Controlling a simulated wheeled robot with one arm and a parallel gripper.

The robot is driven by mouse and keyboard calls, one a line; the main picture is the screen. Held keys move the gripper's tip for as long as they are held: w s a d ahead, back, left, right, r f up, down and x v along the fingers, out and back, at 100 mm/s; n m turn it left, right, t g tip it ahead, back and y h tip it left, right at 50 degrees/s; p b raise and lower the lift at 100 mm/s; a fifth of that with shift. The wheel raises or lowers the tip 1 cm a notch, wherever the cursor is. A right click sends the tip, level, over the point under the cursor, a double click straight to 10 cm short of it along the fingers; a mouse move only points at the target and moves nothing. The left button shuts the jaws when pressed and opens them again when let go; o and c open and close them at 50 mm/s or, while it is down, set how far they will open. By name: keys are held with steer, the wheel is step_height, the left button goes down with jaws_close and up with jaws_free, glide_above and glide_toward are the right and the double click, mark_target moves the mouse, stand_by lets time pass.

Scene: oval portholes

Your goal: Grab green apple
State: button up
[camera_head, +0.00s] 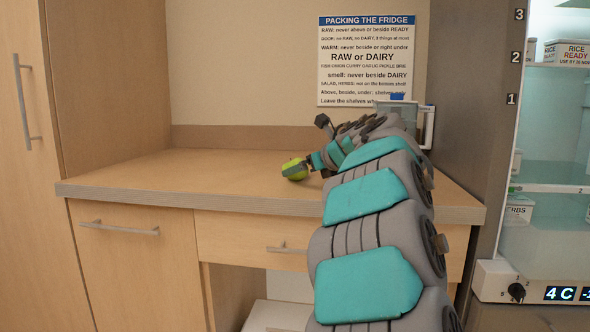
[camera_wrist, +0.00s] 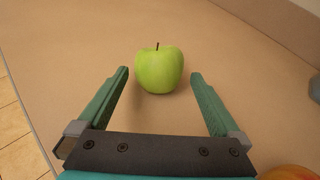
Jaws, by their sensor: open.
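The green apple (camera_wrist: 160,70) stands upright on the wooden counter in the wrist view, its stem pointing up. My gripper (camera_wrist: 160,80) is open, with one teal finger to the left of the apple and one to the right. The apple sits at the level of the fingertips, with a visible gap on each side. In the head view the green apple (camera_head: 294,169) shows at the end of my arm, partly hidden by the gripper.
The counter (camera_head: 150,175) is clear to the left. A reddish-yellow round thing (camera_wrist: 288,172) shows at the wrist view's lower right corner. A grey container (camera_head: 402,113) stands behind my arm, below a sign (camera_head: 366,60). An open fridge (camera_head: 555,130) is at the right.

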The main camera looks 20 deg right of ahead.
steer(key=x, duration=0.2)
steer(key=r+p+x, duration=0.1)
steer(key=x, duration=0.2)
steer(key=shift+w+a, duration=0.15)
steer(key=shift+a, duration=0.05)
steer(key=c, duration=1.3)
steer(key=shift+c, duration=0.2)
steer(key=shift+r, duration=0.15)
